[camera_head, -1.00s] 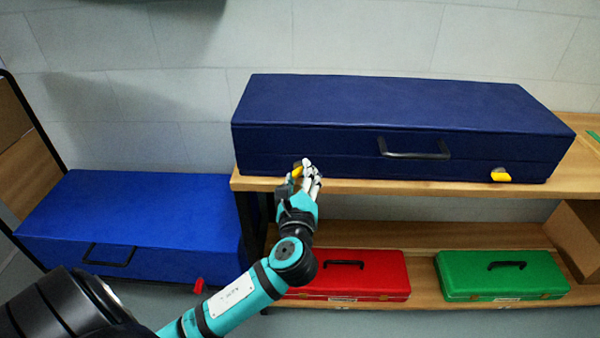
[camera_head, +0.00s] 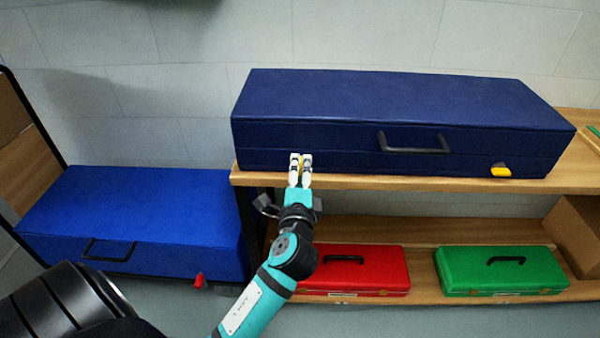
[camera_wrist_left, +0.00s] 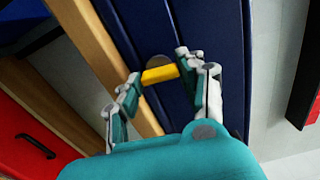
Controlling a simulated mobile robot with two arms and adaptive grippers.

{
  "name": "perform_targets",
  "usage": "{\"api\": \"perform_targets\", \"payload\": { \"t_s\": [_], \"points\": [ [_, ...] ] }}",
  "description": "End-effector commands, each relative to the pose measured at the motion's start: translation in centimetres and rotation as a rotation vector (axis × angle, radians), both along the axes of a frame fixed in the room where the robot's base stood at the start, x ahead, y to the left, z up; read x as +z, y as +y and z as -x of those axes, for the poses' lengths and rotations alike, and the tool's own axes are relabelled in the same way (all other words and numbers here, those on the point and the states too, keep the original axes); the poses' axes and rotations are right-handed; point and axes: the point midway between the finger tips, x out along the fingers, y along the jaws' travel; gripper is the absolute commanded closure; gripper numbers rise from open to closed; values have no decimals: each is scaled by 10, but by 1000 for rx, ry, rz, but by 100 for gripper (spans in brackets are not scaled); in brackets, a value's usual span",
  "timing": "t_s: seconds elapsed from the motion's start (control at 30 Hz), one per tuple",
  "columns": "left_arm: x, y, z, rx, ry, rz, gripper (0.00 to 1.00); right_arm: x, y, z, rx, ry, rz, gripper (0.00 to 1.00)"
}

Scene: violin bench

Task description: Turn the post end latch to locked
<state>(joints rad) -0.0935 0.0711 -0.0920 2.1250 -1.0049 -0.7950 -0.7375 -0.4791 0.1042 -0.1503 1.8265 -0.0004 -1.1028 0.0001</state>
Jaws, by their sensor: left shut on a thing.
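A long dark blue case (camera_head: 400,100) lies on the wooden shelf with its black handle facing me. A yellow latch (camera_wrist_left: 160,73) sits on a round plate at the left end of its front. My left gripper (camera_head: 301,160) is at that end, with its fingers on either side of the latch. In the left wrist view my left gripper (camera_wrist_left: 158,68) is shut on the latch, which spans between the fingertips. In the head view the fingers mostly hide this latch. A second yellow latch (camera_head: 501,171) sticks out at the right end of the case. My right gripper is not in view.
The wooden shelf edge (camera_head: 400,184) runs just below the case. On the lower shelf are a red case (camera_head: 365,275) and a green case (camera_head: 500,270). A brighter blue case (camera_head: 140,210) with a red latch (camera_head: 200,281) stands at the left, beside a dark shelf post.

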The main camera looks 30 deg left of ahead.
Motion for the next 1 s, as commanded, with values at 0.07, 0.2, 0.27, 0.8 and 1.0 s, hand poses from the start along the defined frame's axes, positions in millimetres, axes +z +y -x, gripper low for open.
{"api": "perform_targets", "payload": {
  "t_s": [0.07,0.2,0.27,0.8,1.0],
  "points": [
    [-2,0,1,2,-13,28,92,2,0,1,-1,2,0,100],
    [-2,0,0,1,-33,61,92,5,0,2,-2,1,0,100],
    [-1,0,0,1,-39,70,92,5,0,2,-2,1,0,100],
    [-2,0,0,1,-46,83,55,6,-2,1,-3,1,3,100],
    [-1,0,0,1,-46,82,37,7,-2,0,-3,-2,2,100]
  ]
}}
